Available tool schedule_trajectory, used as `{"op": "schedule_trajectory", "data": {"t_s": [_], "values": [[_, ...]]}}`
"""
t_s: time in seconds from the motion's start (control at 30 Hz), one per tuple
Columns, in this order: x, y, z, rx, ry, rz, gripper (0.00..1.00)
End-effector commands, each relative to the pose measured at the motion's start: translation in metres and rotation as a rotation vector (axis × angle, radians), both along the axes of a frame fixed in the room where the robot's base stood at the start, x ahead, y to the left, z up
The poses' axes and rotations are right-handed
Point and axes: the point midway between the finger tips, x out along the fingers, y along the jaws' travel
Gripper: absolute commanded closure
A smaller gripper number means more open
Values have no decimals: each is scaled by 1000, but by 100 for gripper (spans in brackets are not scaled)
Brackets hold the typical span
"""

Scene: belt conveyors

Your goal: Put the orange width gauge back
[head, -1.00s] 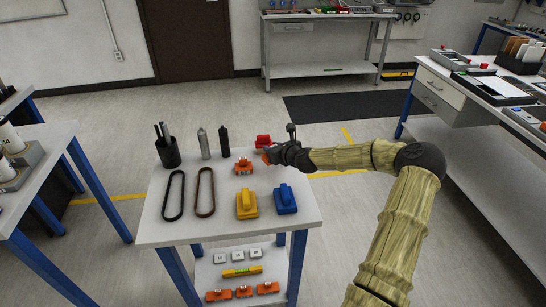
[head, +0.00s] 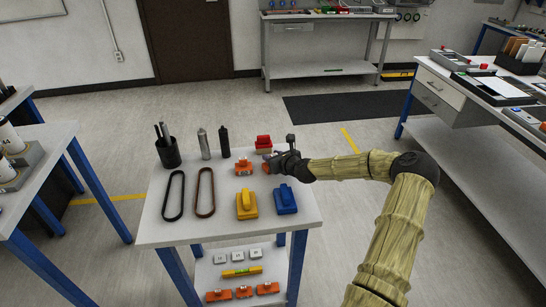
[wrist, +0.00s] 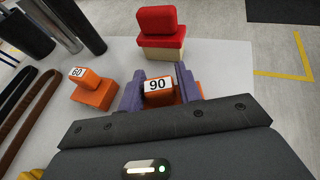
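My gripper (wrist: 161,90) has its two purple fingers closed on an orange width gauge (wrist: 158,98) labelled 90. In the head view my gripper (head: 272,166) is over the right back part of the white table, with a bit of the orange gauge (head: 266,168) showing at its tip. I cannot tell whether the gauge touches the tabletop. A second orange gauge (wrist: 92,91), labelled 60, stands on the table to the left of my gripper; it also shows in the head view (head: 244,168).
A red block on a cream base (wrist: 160,27) stands just beyond my gripper. Dark and grey cylinders (head: 204,144), a black pen cup (head: 168,153), two belts (head: 204,192), and yellow (head: 246,205) and blue (head: 285,199) pieces share the table. Three orange pieces (head: 243,292) lie on the shelf below.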

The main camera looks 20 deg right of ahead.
Motion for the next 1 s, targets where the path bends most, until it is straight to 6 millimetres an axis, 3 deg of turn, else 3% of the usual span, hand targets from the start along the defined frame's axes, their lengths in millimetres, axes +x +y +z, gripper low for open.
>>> {"op": "schedule_trajectory", "data": {"t_s": [0.07,0.4,0.53,1.0], "values": [[0,0,1,0,0,0,51],[0,0,3,-1,0,0,51],[-8,-2,6,1,0,0,51],[-84,-17,37,-1,0,-2,51]]}}
